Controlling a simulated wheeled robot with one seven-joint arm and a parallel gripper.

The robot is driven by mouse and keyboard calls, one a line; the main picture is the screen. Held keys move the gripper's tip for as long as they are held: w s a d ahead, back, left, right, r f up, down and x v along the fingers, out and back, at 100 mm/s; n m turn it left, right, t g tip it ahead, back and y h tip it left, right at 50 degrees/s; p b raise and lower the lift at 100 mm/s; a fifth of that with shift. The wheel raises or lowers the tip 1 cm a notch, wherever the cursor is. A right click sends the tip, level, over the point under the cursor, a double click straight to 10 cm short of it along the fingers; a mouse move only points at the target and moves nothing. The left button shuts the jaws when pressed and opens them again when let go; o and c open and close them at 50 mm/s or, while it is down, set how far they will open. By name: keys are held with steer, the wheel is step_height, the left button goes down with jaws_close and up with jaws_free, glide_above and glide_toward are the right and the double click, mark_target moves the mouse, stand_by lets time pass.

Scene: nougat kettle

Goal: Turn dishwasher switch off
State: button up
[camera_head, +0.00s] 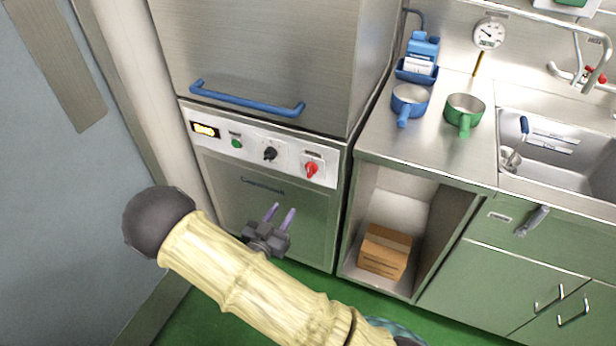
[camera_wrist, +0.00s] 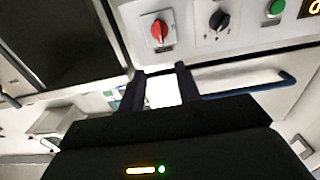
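The dishwasher (camera_head: 270,40) is a tall steel and green unit with a light control panel below its blue handle. A red switch (camera_head: 311,169) is at the panel's right end. It also shows in the wrist view (camera_wrist: 159,31), where the picture is turned over, above my fingertips. A black knob (camera_head: 270,154) and a green button (camera_head: 236,142) are left of it in the head view. My gripper (camera_head: 281,209) is in front of the lower green panel, below the switches. Its two fingers are apart with nothing between them, and it appears clear of the red switch.
The blue door handle (camera_head: 246,101) juts out above the panel. To the right is a steel counter (camera_head: 424,148) with a blue pot (camera_head: 410,100) and a green pot (camera_head: 464,112). A cardboard box (camera_head: 385,252) sits in the open shelf below. A wall stands at left.

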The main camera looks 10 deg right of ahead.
mark_target(308, 170)
stand_by(0.3)
steer(key=x, duration=1.7)
steer(key=shift+w+p, duration=0.15)
steer(key=shift+p, duration=0.2)
jaws_close()
